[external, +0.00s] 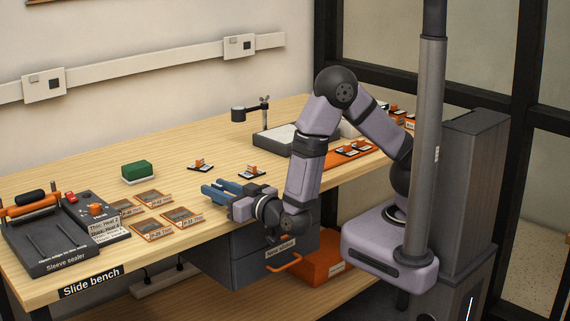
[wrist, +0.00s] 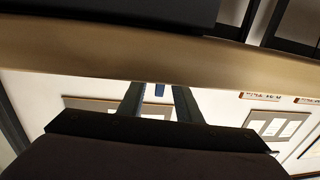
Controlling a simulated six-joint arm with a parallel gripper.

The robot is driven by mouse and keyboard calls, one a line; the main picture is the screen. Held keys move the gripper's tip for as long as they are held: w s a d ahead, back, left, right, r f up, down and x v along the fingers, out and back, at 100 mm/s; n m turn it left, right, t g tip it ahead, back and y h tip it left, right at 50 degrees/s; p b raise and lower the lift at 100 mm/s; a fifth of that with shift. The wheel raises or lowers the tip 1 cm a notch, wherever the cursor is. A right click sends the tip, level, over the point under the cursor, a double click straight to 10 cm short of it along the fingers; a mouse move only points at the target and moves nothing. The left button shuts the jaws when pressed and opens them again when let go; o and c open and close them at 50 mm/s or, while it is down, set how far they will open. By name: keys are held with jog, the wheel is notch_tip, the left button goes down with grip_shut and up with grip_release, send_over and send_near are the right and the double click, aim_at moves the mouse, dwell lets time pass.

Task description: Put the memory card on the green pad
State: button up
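My gripper (external: 213,188) is level just above the front part of the bench, its two blue fingers pointing left and spread apart. In the wrist view the fingers (wrist: 158,92) also stand apart, with a small blue piece between their tips that I cannot identify. A green block-like pad (external: 137,171) sits on the bench, left of and behind my gripper. I cannot make out the memory card for certain. Two small dark holders with orange and white parts, one left (external: 200,166) and one right (external: 251,172), stand behind my gripper.
A sleeve sealer (external: 50,240) stands at the left end. Several orange-framed slides (external: 181,217) lie left of my gripper. Bare bench (external: 190,140) lies behind the green pad.

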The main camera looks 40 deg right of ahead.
aim_at(217, 184)
jog(key=shift+w, duration=0.25)
jog(key=shift+c, duration=0.7)
grip_shut()
jog(key=shift+r, duration=0.15)
notch_tip(217, 184, up, 10)
jog(key=shift+f+p, duration=0.15)
jog(key=shift+p, duration=0.65)
